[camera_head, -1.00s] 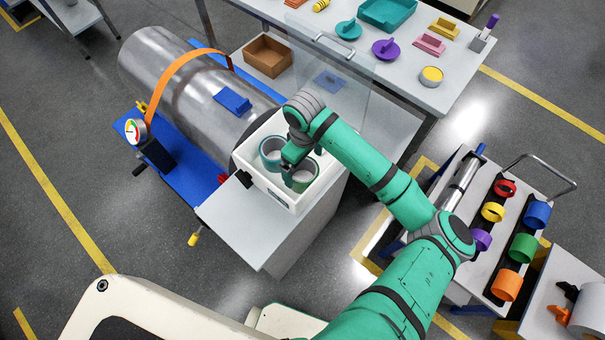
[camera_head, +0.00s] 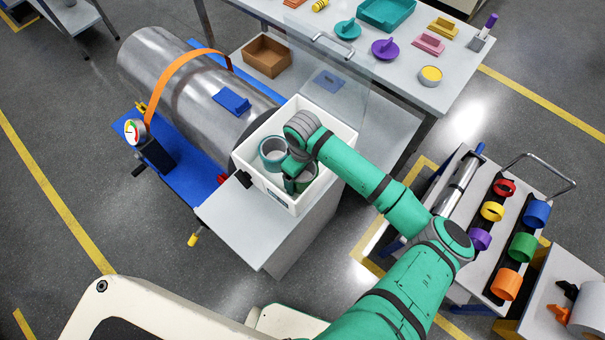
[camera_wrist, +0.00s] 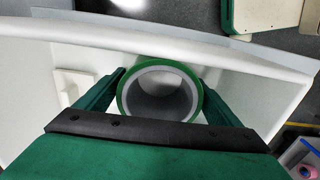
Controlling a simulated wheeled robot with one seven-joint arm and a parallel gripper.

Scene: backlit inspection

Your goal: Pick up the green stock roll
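The green stock roll (camera_head: 311,170) stands on end in the white bin (camera_head: 341,131), at its near right corner and partly hidden by my gripper (camera_head: 296,172). In the wrist view the green roll (camera_wrist: 160,66) shows its green rim and grey hollow middle, with the two green fingers of my gripper (camera_wrist: 161,76) on either side of it. The fingers are wide apart and very near the roll's sides. I see no clear grip on it.
A teal roll (camera_head: 272,149) stands in the same bin, close to the left of my gripper. The bin walls surround both rolls. A clear panel (camera_head: 345,75) stands behind the bin, and a large metal cylinder (camera_head: 170,75) lies to the left.

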